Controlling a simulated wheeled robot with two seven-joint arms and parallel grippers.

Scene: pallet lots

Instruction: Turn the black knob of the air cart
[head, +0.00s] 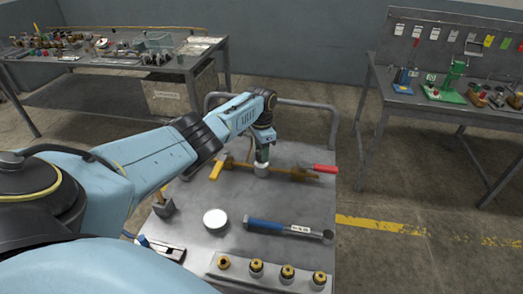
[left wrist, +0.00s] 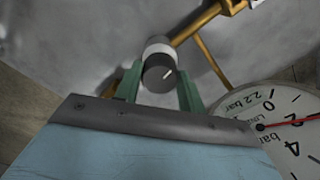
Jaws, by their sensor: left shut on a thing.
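The air cart (head: 300,215) is a grey metal-topped cart in the middle of the head view. Brass pipework (head: 288,172) runs across its top. The black knob (left wrist: 158,74) has a white pointer line and sits above a light grey collar in the left wrist view. My left gripper (left wrist: 160,88) has its two green fingers on either side of the knob and is shut on it. In the head view my left gripper (head: 263,158) points down at the pipework and hides the knob. My right gripper is not in view.
A pressure gauge (left wrist: 290,130) is close beside the gripper. A red-handled valve (head: 324,168), a yellow handle (head: 216,171), a blue-handled wrench (head: 285,228) and a white round disc (head: 215,219) are on the cart. Workbenches stand at the back left (head: 120,65) and right (head: 400,92).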

